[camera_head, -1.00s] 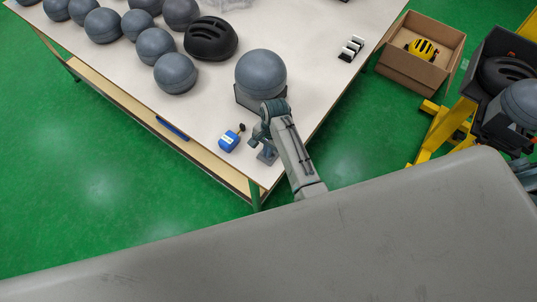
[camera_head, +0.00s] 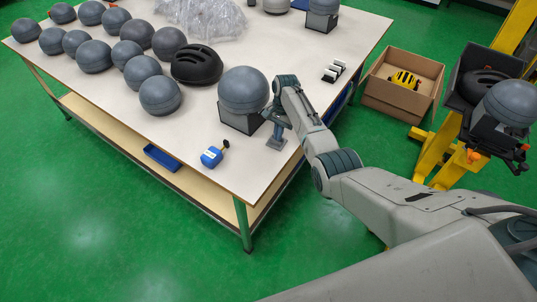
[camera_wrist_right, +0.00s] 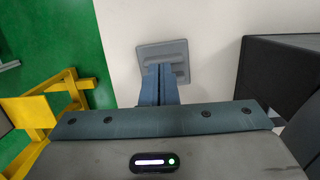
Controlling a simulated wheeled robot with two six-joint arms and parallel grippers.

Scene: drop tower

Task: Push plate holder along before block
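A flat grey square plate with ridges, which I take as the plate holder (camera_head: 277,142), is at the table's right edge. It also shows in the wrist view (camera_wrist_right: 180,52) against the pale tabletop. My right gripper (camera_head: 279,130) points down over it; its blue-grey fingers (camera_wrist_right: 158,85) are close together and appear shut on its upright part, which they mostly hide. A dark open-looking block (camera_head: 238,123) carries a grey ball-shaped headform (camera_head: 244,89). The block also shows at the right in the wrist view (camera_wrist_right: 275,75), with a gap between it and the plate. My left gripper is not in view.
A blue item (camera_head: 211,157) stands near the table's front corner. A black helmet (camera_head: 196,65) and several grey headforms (camera_head: 160,95) are to the left. Small black-and-white pieces (camera_head: 333,72) lie by the right edge. A cardboard box (camera_head: 400,93) and yellow-framed equipment (camera_head: 445,145) stand right.

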